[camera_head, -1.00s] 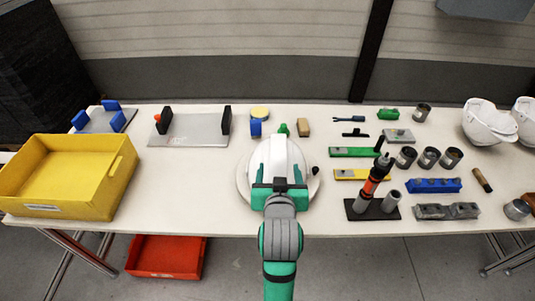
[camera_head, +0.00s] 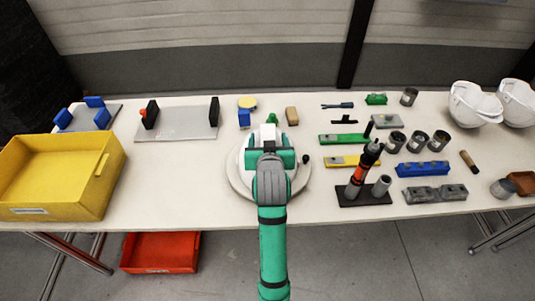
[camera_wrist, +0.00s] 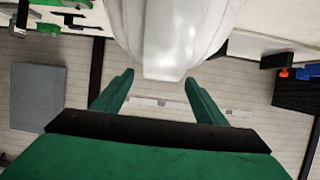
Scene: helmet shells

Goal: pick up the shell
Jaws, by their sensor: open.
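A white helmet shell (camera_head: 268,133) sits on a round white stand (camera_head: 240,185) near the table's front edge. My gripper (camera_head: 269,148) is over it and hides most of it in the head view. In the wrist view the shell (camera_wrist: 175,35) fills the top middle, its lower end narrowing to a rounded edge. My gripper's two green fingers (camera_wrist: 158,77) are spread apart, one to each side of that edge. Gaps show between the fingers and the shell, so it is not gripped.
A black-based post tool (camera_head: 362,180) stands close right of the stand. A yellow bin (camera_head: 60,180) is at the left, a grey fixture plate (camera_head: 180,122) behind. Two more white shells (camera_head: 474,104) lie at the far right. Bare table shows front left of the stand.

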